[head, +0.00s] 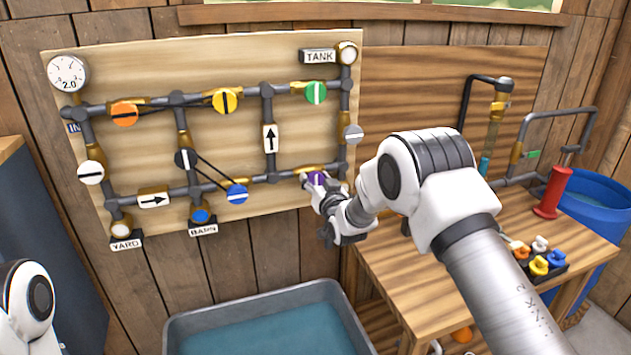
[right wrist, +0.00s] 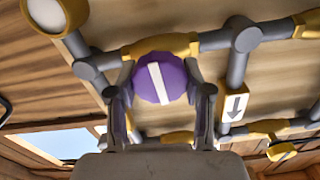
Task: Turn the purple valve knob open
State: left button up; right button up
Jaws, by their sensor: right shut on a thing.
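The purple valve knob (right wrist: 158,80) sits on a yellow valve body in the pipe board. Its white stripe runs roughly across the pipe in the right wrist view. In the head view the knob (head: 317,178) shows at the lower right of the board, partly covered by my right gripper (head: 314,184). The two fingers of my right gripper (right wrist: 163,92) are shut on the knob, one on each side. A part of my left arm shows at the lower left of the head view, but its gripper is out of view.
The pipe board (head: 230,60) carries several other knobs, including orange (head: 124,114), yellow (head: 224,101), green (head: 315,92) and blue (head: 237,194). A grey basin (head: 270,295) stands below. A wooden table (head: 395,290) with a red cylinder (head: 552,192) is at the right.

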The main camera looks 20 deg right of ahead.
jog(key=shift+f+n+b, duration=0.2)
jog(key=shift+n+b, duration=0.9)
jog(key=shift+b, duration=0.15)
jog(key=n+b, duration=0.2)
jog(key=shift+a+n+b, duration=0.1)
jog(key=shift+n+b, duration=0.2)
jog(key=shift+b, duration=0.05)
jog(key=n+b, duration=0.3)
jog(key=shift+n, duration=0.3)
jog(key=n+b, duration=0.4)
jog(key=n, duration=0.1)
jog(key=shift+a, duration=0.15)
jog(key=shift+n+b, duration=1.05)
jog(key=shift+n, duration=1.05)
jog(key=o, duration=1.2)
